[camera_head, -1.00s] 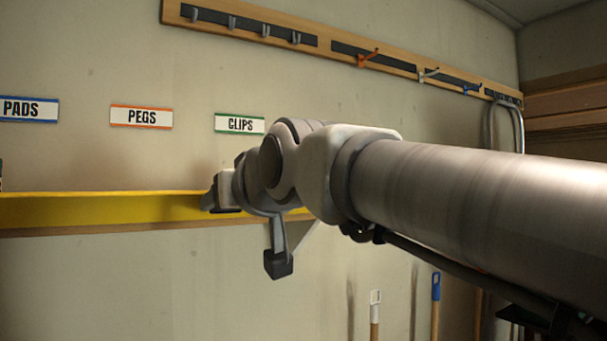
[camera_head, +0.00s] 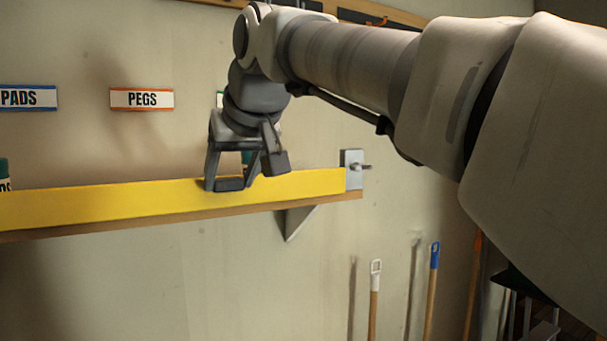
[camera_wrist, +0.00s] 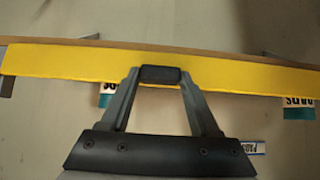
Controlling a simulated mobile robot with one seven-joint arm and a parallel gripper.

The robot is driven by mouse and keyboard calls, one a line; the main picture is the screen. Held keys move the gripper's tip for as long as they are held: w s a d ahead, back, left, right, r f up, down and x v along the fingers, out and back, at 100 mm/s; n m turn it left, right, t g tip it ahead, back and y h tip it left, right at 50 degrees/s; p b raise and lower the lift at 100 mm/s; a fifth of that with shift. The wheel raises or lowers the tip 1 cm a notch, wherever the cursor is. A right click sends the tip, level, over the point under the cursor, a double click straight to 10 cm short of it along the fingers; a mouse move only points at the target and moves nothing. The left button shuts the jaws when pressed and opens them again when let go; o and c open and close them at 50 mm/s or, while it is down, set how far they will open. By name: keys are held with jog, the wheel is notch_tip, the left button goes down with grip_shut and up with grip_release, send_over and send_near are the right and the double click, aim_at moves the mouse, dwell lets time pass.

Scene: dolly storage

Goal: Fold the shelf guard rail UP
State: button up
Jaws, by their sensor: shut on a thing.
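The yellow guard rail (camera_head: 110,203) runs along the front edge of the shelf in the head view, its broad face towards me. It also crosses the upper part of the wrist view (camera_wrist: 235,72). My gripper (camera_head: 248,174) comes down from above near the rail's right end and is shut on the rail. One dark finger pad lies against its front face; that pad also shows in the wrist view (camera_wrist: 160,75). The contact behind the rail is hidden. A metal end bracket (camera_head: 352,169) with a pin stands at the rail's right end.
The wooden shelf edge (camera_head: 70,231) shows below the rail. A PEGS sign (camera_head: 142,99) and a PADS sign (camera_head: 28,98) are on the wall. Tool handles (camera_head: 374,300) stand below right. Open space lies under the shelf.

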dwell(0.5)
jog(key=o, duration=1.4)
jog(key=shift+w, duration=0.1)
jog(key=shift+c, duration=0.2)
jog(key=v, duration=1.7)
jog(key=shift+r, duration=0.25)
jog(key=shift+f, duration=0.1)
